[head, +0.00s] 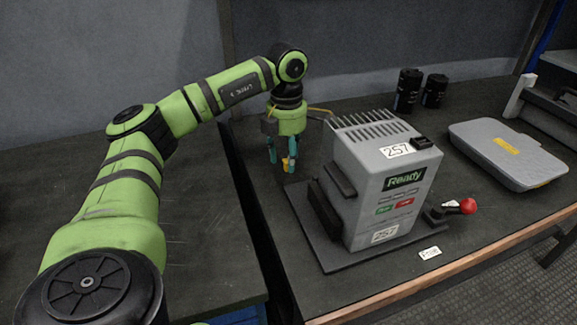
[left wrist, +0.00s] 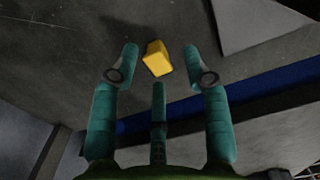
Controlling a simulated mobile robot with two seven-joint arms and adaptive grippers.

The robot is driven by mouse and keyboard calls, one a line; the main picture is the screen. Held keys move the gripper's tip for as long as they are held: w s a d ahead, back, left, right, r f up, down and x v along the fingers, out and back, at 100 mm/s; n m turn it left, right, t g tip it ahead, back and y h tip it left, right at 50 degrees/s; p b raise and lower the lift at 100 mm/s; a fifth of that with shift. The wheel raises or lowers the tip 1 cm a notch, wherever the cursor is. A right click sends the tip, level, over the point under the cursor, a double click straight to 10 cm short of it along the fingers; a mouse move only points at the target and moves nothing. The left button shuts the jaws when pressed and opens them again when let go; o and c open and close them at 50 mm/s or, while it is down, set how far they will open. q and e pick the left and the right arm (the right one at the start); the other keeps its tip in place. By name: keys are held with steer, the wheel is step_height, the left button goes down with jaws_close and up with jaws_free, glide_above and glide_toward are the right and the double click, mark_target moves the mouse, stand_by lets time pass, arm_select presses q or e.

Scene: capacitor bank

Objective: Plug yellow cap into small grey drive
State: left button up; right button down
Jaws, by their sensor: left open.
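The grey drive (head: 362,165) stands on a dark base plate in the middle of the head view, with "257" labels and a green "Ready" sign on it. My left gripper (head: 281,165) hangs pointing down just left of the drive, behind its front face. Its teal fingers are spread open. The yellow cap (left wrist: 157,58) lies on the dark surface between the fingertips in the left wrist view, with gaps to the fingers on both sides. In the head view a bit of yellow shows at the fingertips (head: 286,163). My right gripper is not in view.
Two black cylinders (head: 420,90) stand at the back of the bench. A flat grey case (head: 505,152) lies to the right. A red-knobbed lever (head: 467,206) sticks out beside the drive. A gap runs between the left bench (head: 195,220) and the drive's bench.

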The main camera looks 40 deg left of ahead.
arm_select(q)
steer(key=shift+f, duration=0.25)
steer(key=shift+c, duration=0.4)
steer(key=c, duration=0.6)
steer(key=o, duration=0.7)
